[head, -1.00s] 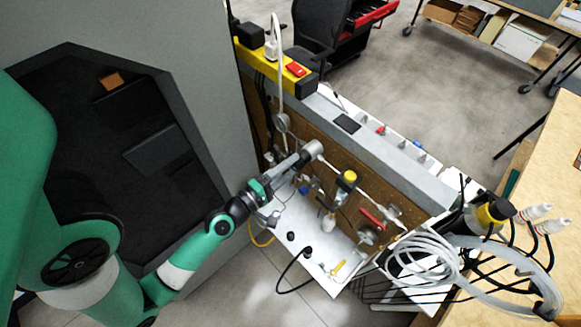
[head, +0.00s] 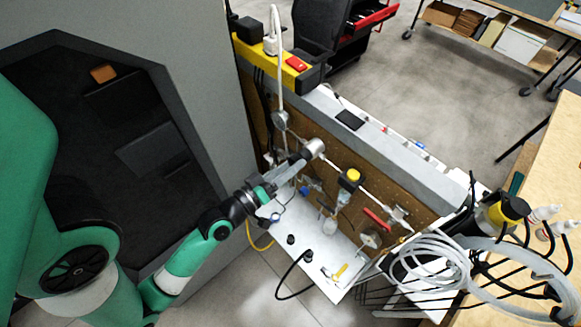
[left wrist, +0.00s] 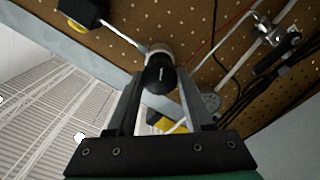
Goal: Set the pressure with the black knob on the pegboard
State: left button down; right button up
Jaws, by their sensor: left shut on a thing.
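The black knob (left wrist: 160,76) shows in the left wrist view on the front of a round silver regulator, with a pale mark on its face. The regulator (head: 315,146) is fixed to the brown pegboard (head: 392,186) in the head view. My left gripper (head: 300,158) reaches it from the lower left. In the left wrist view the fingers of my left gripper (left wrist: 158,84) stand on either side of the knob and are shut on it. In the head view the gripper hides the knob. My right gripper is not in view.
A yellow-capped valve (head: 351,176) and a red-handled valve (head: 376,219) sit along the board's pipe. A white shelf (head: 312,243) lies below, with a black cable hanging off it. Coiled clear tubing (head: 437,262) is at the right. A grey cabinet wall (head: 200,70) stands left.

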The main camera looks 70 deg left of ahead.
pick_arm(q)
jog(key=m+b, duration=0.1)
jog(key=m, duration=0.3)
jog(key=shift+m+b, duration=0.3)
jog(key=shift+b, duration=0.05)
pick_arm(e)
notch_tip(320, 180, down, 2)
pick_arm(q)
jog(key=shift+c, duration=1.5)
grip_release()
